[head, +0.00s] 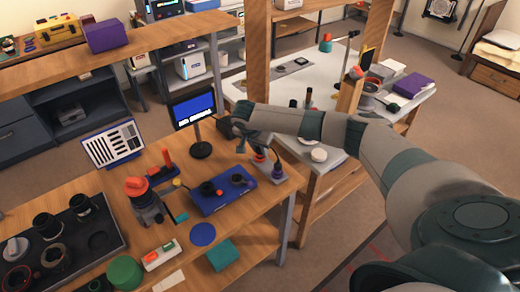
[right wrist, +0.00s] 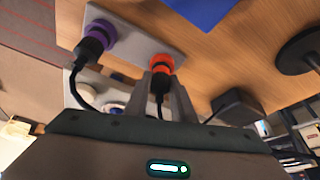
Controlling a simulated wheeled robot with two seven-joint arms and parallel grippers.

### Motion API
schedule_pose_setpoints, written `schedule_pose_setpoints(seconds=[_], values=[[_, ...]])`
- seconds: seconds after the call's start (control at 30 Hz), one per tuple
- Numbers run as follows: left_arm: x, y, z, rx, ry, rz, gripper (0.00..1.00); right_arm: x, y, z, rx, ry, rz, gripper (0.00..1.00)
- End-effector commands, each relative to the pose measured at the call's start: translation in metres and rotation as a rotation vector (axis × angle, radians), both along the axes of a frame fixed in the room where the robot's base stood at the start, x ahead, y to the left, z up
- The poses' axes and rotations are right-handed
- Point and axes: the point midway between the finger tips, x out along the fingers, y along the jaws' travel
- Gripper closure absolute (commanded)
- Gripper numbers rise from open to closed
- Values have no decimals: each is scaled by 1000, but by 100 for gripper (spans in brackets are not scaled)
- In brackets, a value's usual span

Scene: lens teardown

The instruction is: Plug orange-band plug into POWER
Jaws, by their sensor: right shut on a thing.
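The orange-band plug (right wrist: 162,66) is at one end of a light grey block (right wrist: 135,42) in the right wrist view, with its black cable running back between my fingers. My right gripper (right wrist: 162,82) is shut on it. A plug with a purple band (right wrist: 97,38) stands at the block's other end. In the head view my right gripper (head: 243,143) is over the far right part of the bench, beside the block (head: 266,168). I cannot read a POWER label or tell how deep the orange-band plug sits. My left gripper is not in view.
A blue tray (head: 225,197) with dark round parts lies left of the block. A small screen (head: 192,108) on a stand is behind it. A black box (right wrist: 237,107) is close to my right gripper. A dark tray (head: 112,240) with lens parts fills the left side.

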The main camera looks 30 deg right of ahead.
Motion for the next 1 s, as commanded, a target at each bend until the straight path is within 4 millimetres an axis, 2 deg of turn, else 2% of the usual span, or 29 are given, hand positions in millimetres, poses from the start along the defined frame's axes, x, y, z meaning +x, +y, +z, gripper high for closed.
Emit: schedule_pose_setpoints(seconds=[1.0], values=[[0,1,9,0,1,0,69,0,0,7,0,0,0,100]])
